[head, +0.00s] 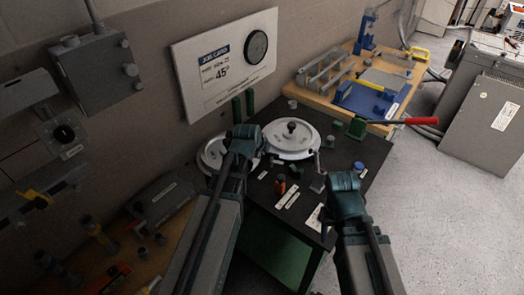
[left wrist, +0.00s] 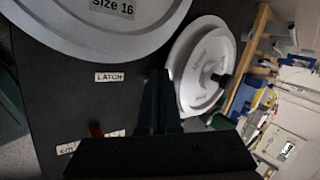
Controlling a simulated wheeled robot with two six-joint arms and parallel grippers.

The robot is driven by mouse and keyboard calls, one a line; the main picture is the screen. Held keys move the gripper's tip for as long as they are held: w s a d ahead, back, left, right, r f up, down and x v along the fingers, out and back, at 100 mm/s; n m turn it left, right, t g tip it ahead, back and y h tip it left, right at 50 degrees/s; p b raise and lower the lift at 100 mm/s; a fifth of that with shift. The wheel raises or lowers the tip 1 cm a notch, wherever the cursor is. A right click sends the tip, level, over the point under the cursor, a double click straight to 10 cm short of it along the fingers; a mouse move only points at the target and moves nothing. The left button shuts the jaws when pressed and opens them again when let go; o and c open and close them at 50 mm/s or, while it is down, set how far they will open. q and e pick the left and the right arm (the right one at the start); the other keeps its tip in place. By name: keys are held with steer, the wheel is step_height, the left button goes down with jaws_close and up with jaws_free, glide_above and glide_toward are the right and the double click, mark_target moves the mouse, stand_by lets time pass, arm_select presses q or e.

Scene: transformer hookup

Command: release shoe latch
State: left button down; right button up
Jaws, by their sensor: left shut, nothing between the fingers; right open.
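A white round shoe (head: 292,138) with a dark central knob lies on the black bench top; it also shows in the left wrist view (left wrist: 190,88). A second round shoe (head: 211,155) is partly hidden behind my left arm. In the left wrist view a large grey disc marked "Size 16" (left wrist: 90,42) fills the upper left. A "LATCH" label (left wrist: 110,77) lies between the discs; the latch itself I cannot make out. My left gripper (left wrist: 160,85) is shut and empty, beside the white shoe. My right gripper (head: 345,182) is open over the bench's right side, its fingertips hard to see.
A lever with a red handle (head: 420,121) sticks out at the bench's right. A small orange-red piece (head: 281,185) stands near several labels. A blue knob (head: 358,168) is by my right gripper. A wooden table (head: 335,107) with blue fixtures stands behind.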

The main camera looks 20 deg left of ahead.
arm_select(q)
steer(key=shift+w+d, duration=0.15)
stand_by(0.7)
steer(key=shift+w+d, duration=0.2)
steer(key=shift+d, duration=0.35)
arm_select(e)
steer(key=shift+s, duration=0.15)
